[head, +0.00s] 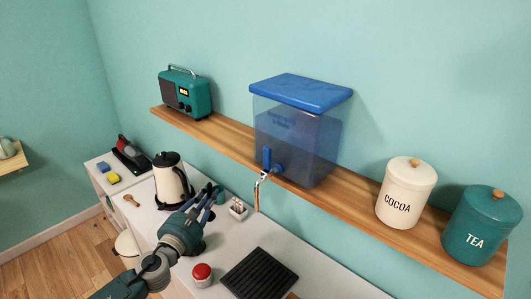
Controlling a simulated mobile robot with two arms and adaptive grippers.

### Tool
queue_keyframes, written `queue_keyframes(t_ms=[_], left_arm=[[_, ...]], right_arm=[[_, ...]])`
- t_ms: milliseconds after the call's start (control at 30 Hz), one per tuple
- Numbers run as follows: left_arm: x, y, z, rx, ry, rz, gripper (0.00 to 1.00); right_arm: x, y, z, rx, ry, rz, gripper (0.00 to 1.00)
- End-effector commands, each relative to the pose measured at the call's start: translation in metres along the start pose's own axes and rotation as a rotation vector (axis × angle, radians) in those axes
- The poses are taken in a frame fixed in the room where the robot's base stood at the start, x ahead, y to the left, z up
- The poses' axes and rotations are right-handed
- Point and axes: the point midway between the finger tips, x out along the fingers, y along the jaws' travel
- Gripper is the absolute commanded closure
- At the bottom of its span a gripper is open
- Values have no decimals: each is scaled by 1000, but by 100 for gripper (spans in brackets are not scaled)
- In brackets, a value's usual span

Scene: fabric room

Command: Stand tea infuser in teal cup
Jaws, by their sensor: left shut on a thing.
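My left gripper (211,195) reaches in from the lower left over the white counter, beside the kettle. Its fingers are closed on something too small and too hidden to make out. I cannot pick out a tea infuser for certain. My right gripper is not in view.
The counter (333,283) bears a black-and-cream kettle (171,180), a small white holder (238,208), a red-topped jar (202,275) and a black ribbed tray (259,274). A wooden shelf (356,211) above holds a radio (186,92), blue dispenser (297,135), cocoa canister (406,194) and tea canister (481,226).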

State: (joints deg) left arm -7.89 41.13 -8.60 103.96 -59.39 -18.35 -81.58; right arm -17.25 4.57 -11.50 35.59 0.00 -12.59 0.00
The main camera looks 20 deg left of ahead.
Motion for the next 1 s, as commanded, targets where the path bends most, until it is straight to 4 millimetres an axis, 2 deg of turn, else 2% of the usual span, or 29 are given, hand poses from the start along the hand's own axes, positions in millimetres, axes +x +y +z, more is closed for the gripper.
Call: queue_keyframes(t_ms=[133,267,367,467,633,700,800,900,1000], left_arm=[[-3,-3,-4,-1,1,-3,100],[-19,-23,-28,-6,5,-21,100],[-45,-51,-58,-8,7,-46,100],[-82,-87,-89,-8,8,-77,100],[-156,-144,-123,-10,7,-108,100],[-186,-161,-128,-11,6,-105,100],[-217,-174,-124,-8,4,-86,100],[-236,-178,-117,-6,1,-65,100],[-246,-179,-111,-4,1,-50,100]], right_arm=[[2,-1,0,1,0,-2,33],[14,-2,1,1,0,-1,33],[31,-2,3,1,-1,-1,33],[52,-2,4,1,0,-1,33],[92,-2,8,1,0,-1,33],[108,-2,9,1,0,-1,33],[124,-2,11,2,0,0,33],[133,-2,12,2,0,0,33],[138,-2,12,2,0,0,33]])
